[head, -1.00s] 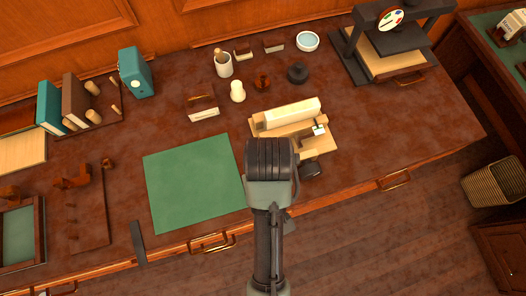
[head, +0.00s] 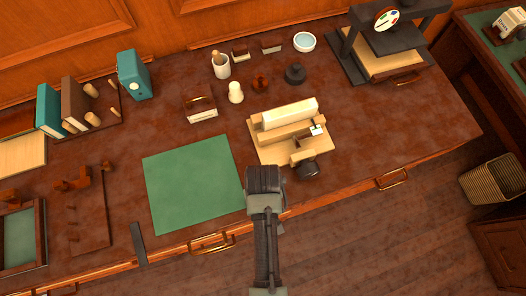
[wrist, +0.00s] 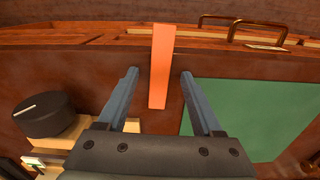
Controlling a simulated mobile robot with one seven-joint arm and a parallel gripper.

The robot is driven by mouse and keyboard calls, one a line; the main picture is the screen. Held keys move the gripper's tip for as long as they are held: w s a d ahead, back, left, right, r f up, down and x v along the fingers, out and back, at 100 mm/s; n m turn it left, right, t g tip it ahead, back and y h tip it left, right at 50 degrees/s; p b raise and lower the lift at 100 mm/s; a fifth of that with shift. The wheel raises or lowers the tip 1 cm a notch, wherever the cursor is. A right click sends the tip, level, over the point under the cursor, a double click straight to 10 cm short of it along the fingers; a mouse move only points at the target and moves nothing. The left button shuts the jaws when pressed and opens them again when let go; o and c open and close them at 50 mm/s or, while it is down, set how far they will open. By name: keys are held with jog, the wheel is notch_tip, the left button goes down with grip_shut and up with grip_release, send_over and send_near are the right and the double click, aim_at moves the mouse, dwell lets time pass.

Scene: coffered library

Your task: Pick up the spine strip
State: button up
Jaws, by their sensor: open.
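An orange strip (wrist: 161,65), which looks like the spine strip, lies near the desk's front edge in the wrist view. Its far end appears to reach over that edge. My gripper (wrist: 159,74) is open, with one finger on each side of the strip in the picture and a gap on both sides. Nothing is held. In the head view my gripper (head: 265,182) is over the front of the desk, just right of the green mat (head: 190,182), and the orange strip is hidden there.
A pale wooden press (head: 290,133) with a black knob (head: 307,169) stands close to my gripper; the knob (wrist: 43,113) also shows in the wrist view. A dark strip (head: 138,243) lies at the front edge further left. Brass drawer handles (head: 212,243) line the front.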

jog(key=shift+f, duration=0.1)
jog(key=shift+c, duration=0.3)
grip_shut()
notch_tip(320, 180, up, 10)
dwell(0.6)
